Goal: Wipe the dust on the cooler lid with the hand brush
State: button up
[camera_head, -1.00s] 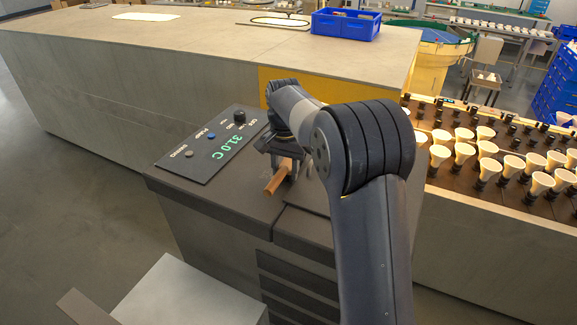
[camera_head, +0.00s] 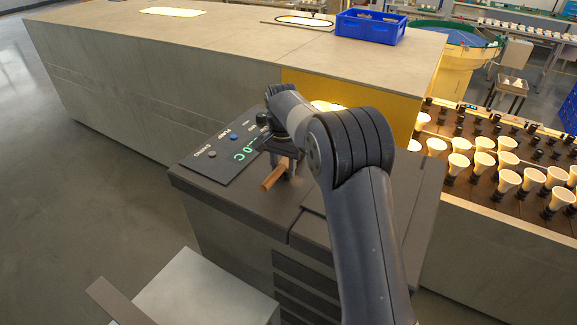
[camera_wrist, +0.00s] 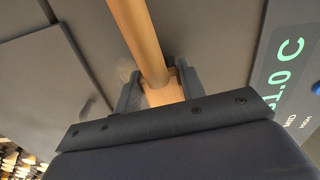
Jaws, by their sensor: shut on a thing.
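My gripper (camera_head: 288,166) is over the dark top of the cooler, shut on the wooden handle of the hand brush (camera_head: 273,175). In the wrist view the tan handle (camera_wrist: 142,42) runs up from between the two dark fingers (camera_wrist: 157,92). The bristles are hidden in both views. The cooler lid (camera_head: 245,200) is dark grey, with a seam across it. A faint pale smudge (camera_wrist: 124,72) shows on the lid beside the handle in the wrist view; I cannot tell whether it is dust. My arm hides part of the lid.
The cooler's control panel (camera_head: 222,160), with green digits and buttons, lies left of my gripper. A long grey counter (camera_head: 240,45) with a blue crate (camera_head: 371,27) stands behind. Several bulbs (camera_head: 507,180) stand in sockets at right. A pale box (camera_head: 205,290) is in front.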

jog(key=shift+w+a, duration=0.5)
jog(key=shift+a, duration=0.2)
jog(key=shift+w+a, duration=0.45)
jog(key=shift+a, duration=0.25)
jog(key=shift+s+a+f+b, duration=0.1)
jog(key=shift+s+a+b, duration=0.4)
jog(key=shift+s, duration=0.25)
jog(key=shift+s+d+b, duration=0.3)
jog(key=shift+s+d, duration=0.2)
jog(key=shift+d, duration=0.25)
jog(key=shift+s+d+b, duration=0.3)
jog(key=shift+s+d, duration=0.15)
jog(key=shift+d, duration=0.3)
jog(key=shift+s+d+b, duration=0.3)
jog(key=shift+s+d, duration=0.2)
jog(key=shift+d, duration=0.25)
jog(key=shift+s+d, duration=0.6)
jog(key=shift+d, duration=0.25)
